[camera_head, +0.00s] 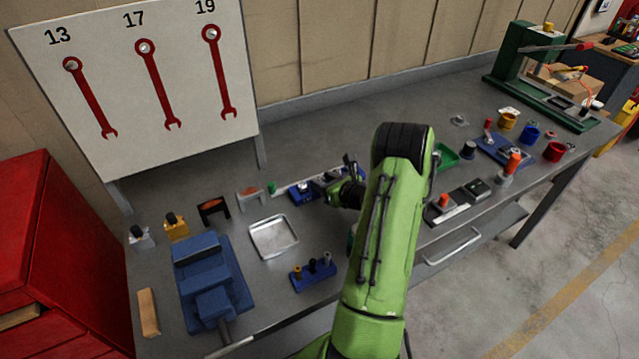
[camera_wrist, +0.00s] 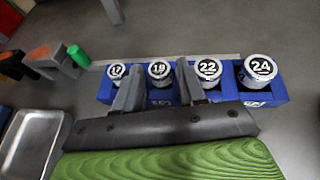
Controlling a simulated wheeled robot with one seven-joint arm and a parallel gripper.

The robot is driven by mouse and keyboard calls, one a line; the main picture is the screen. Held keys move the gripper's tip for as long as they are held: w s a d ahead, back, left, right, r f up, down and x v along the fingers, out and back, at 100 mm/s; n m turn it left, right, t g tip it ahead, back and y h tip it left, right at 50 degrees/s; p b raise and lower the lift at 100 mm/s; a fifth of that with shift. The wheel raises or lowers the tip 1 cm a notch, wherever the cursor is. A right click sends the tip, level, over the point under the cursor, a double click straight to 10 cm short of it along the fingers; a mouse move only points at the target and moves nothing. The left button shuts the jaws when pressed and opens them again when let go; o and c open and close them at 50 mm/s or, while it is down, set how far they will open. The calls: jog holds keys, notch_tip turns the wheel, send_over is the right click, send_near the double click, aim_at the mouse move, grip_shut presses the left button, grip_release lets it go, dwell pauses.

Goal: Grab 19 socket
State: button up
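The 19 socket (camera_wrist: 160,70) is a silver cylinder with its number on a white top. It stands in a blue holder (camera_wrist: 162,98) in the wrist view, between the 17 socket (camera_wrist: 116,72) on its left and the 22 socket (camera_wrist: 208,69) on its right. The 24 socket (camera_wrist: 259,68) is at the right end. My gripper (camera_wrist: 158,82) is open, with one finger on each side of the 19 socket as seen from the wrist. I cannot tell whether the fingers touch it. In the head view my gripper (camera_head: 340,178) partly hides the socket row (camera_head: 301,190).
A metal tray (camera_head: 273,237), a blue vise (camera_head: 212,280) and a small blue holder (camera_head: 313,273) stand on the workbench nearby.

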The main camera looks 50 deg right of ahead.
grip_shut()
